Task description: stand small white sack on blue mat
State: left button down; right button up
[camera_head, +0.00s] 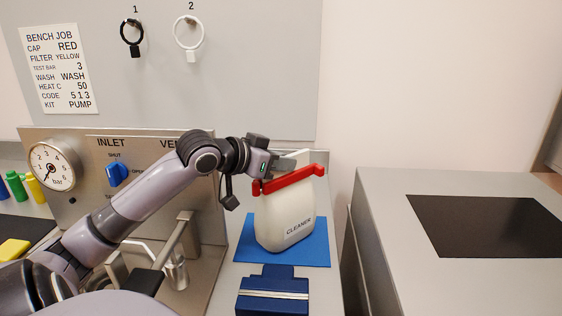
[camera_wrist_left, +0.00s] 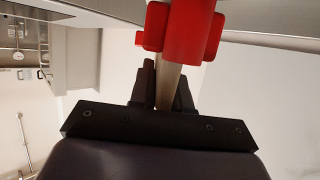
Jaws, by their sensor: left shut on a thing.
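The small white sack (camera_head: 284,222), labelled CLEANER, is over the blue mat (camera_head: 322,250) with its base at or just above the mat. It is roughly upright with a slight lean; I cannot tell if the base bears on the mat. A red clip (camera_head: 292,180) runs across its top and also shows in the left wrist view (camera_wrist_left: 186,30). My left gripper (camera_head: 284,163) is shut on the sack's pale top edge (camera_wrist_left: 168,85), seen between the fingers in the left wrist view. My right gripper is not in view.
A dark blue block with a pale stripe (camera_head: 272,296) sits in front of the mat. The inlet panel with a gauge (camera_head: 51,165) and blue valve handle (camera_head: 117,174) stands to the left. A counter with a black plate (camera_head: 480,226) is at the right, across a gap.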

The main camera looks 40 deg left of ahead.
pick_arm(q)
jog(key=c, duration=1.1)
grip_release()
jog(key=d+v, duration=0.1)
jog(key=v, duration=1.1)
jog(key=shift+a+b, duration=0.45)
jog(key=shift+s, duration=0.1)
